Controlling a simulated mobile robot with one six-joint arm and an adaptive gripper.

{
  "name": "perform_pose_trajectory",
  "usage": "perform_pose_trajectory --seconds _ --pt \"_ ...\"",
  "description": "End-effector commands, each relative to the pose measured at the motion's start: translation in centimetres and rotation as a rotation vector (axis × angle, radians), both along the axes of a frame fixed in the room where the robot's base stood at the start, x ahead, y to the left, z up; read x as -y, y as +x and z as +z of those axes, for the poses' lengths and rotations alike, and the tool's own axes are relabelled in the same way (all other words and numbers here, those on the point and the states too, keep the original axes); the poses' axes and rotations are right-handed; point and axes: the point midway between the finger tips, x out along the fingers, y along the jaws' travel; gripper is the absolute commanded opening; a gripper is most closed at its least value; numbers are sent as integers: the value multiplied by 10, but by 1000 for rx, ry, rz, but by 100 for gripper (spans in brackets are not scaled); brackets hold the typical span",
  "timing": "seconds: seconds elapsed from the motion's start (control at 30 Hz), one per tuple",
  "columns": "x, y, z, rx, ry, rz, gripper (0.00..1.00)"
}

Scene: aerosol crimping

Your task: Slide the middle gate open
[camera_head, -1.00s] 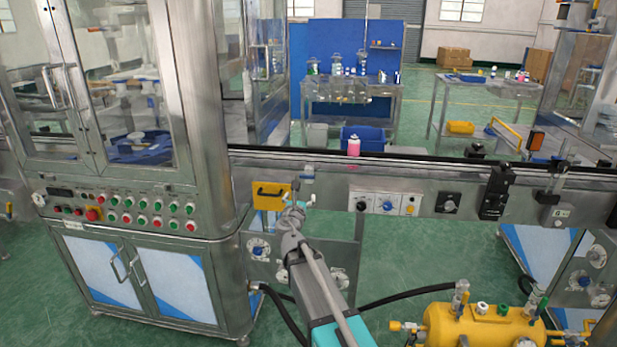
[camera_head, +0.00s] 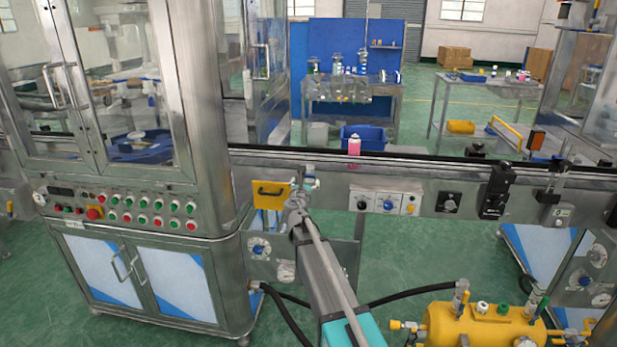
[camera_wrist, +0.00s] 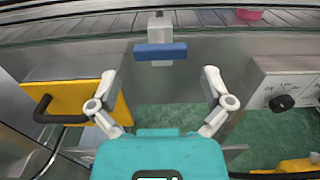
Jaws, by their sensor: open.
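A small grey bracket with a blue bar (camera_wrist: 160,51) sits on the conveyor's front edge in the wrist view. It looks like the gate's handle, but I cannot tell for sure that it is the middle one. My gripper (camera_wrist: 160,76) is open and empty, its two fingers spread left and right of the bar and short of it in the picture. I see no contact.
A yellow panel with a black handle (camera_head: 271,195) is close left of my gripper; it also shows in the wrist view (camera_wrist: 78,101). A control panel with knobs (camera_head: 384,202) is to the right. A pink can (camera_head: 354,146) stands on the conveyor. A yellow tank (camera_head: 480,325) is at lower right.

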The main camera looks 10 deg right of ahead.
Motion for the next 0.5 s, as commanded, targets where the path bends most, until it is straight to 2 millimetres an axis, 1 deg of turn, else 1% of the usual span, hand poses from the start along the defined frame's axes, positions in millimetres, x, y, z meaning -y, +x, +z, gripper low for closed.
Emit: perform_pose_trajectory --seconds 0.03,0.2,0.33,0.5 --pt "3 11 0 0 0 -1 100" --pt "10 30 0 0 0 -1 100" --pt "13 38 0 0 0 0 100" --pt "14 42 0 0 0 0 100"
